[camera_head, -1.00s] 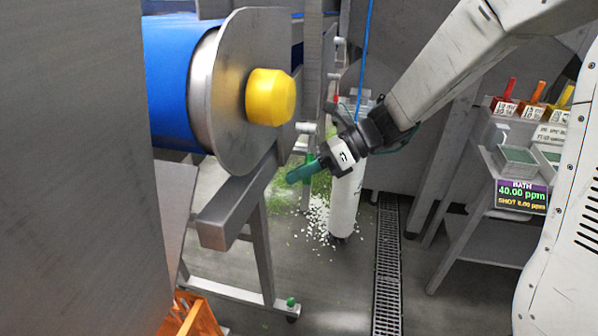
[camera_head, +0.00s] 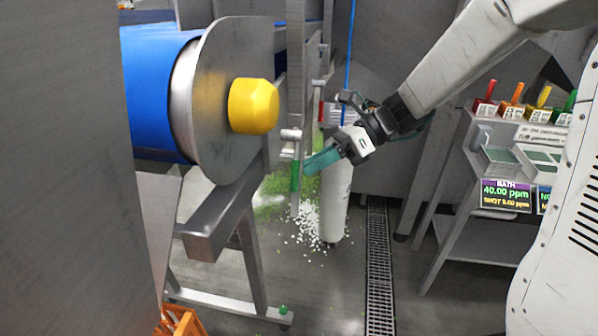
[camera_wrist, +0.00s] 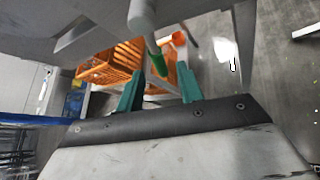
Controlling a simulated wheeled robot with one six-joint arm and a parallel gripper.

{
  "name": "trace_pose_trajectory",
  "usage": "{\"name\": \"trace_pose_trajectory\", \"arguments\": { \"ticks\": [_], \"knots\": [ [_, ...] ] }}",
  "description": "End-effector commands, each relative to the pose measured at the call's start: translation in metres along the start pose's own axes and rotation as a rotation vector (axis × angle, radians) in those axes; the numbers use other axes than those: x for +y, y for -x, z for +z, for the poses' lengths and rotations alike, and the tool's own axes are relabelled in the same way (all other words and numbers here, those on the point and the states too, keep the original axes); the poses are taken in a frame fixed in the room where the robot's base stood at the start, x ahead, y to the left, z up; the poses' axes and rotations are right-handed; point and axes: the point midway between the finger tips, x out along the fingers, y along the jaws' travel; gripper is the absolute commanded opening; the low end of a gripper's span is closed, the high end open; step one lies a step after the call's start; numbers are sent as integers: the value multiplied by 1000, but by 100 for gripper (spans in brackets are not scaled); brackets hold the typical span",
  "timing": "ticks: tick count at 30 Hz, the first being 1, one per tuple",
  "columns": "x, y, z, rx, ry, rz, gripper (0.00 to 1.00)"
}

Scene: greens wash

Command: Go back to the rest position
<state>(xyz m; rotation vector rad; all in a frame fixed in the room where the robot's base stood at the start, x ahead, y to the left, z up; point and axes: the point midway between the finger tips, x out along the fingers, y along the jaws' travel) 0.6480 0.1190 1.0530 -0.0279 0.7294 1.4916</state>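My gripper (camera_head: 314,162) hangs at mid-height in the head view, its teal fingers pointing down and left. In the wrist view its two green fingers (camera_wrist: 160,72) stand well apart, with nothing held between them. A green lever (camera_head: 296,176) hangs below a grey pipe fitting (camera_head: 291,135), just left of my fingertips in the head view. In the wrist view a green-ended grey piece (camera_wrist: 157,62) shows between the fingers in the picture; I see no contact with it. My arm comes down from the upper right.
A blue roller (camera_head: 160,95) with a steel end plate and yellow cap (camera_head: 254,106) stands close at left. A white cylinder (camera_head: 337,195) stands behind the gripper. A stand with a bath display (camera_head: 506,195) is at right. Orange crates (camera_wrist: 108,66) show below.

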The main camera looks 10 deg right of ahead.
Motion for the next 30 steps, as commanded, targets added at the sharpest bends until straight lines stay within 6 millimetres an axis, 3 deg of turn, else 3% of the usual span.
{"name": "trace_pose_trajectory", "arguments": {
  "ticks": [5, 17, 23, 30],
  "knots": [
    [0, 11, 0, 0, -1, 0, 37],
    [0, 11, -1, 5, 63, -1, 37],
    [18, 10, -37, 149, 354, 59, 37],
    [76, 35, -77, 428, 877, 203, 37]
  ]
}}
